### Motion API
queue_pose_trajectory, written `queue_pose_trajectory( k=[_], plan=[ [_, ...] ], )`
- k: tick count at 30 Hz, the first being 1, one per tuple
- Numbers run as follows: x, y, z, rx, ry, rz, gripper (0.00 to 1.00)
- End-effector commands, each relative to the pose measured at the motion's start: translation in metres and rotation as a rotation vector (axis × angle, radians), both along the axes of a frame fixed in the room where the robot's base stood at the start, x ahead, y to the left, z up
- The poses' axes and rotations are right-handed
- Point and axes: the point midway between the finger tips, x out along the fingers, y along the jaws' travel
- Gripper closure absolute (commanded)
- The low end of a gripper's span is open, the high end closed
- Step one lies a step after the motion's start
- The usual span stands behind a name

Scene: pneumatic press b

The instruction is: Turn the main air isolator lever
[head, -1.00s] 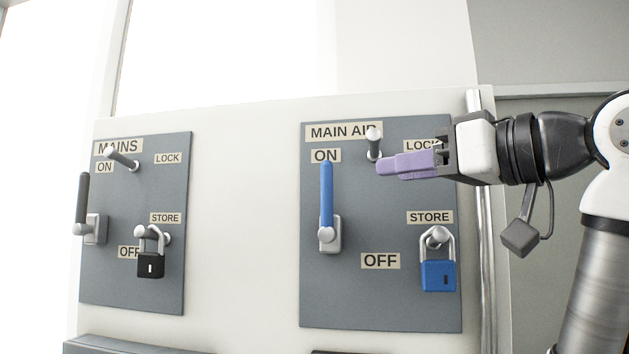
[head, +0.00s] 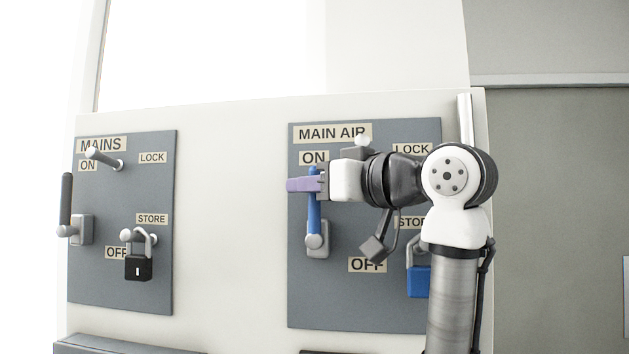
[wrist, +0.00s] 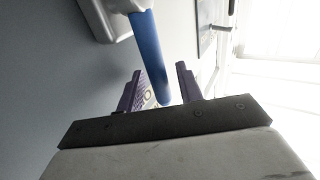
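The main air isolator lever (head: 314,220) is blue and stands upright from its grey pivot block on the MAIN AIR panel (head: 335,290), pointing at the ON label. The gripper is open around the lever, and firm contact is not visible.
A blue padlock (head: 418,282) hangs at STORE, partly behind my arm. A metal peg (head: 362,140) sticks out just above my gripper. The MAINS panel (head: 90,280) at left has a dark lever (head: 66,205) and a black padlock (head: 138,267). Bare cabinet lies between the panels.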

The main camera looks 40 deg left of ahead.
Motion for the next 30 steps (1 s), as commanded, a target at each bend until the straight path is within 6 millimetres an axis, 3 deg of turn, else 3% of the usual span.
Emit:
queue_pose_trajectory(
  k=[5,14,30],
  plan=[
    [0.0,0.0002,-0.0003,0.0,0.0,0.0,0.64],
    [-0.0001,-0.0001,-0.0001,0.0,0.0,0.0,1.0],
    [0.0033,-0.0056,-0.0036,0.069,0.04,0.0,1.0]
  ],
)
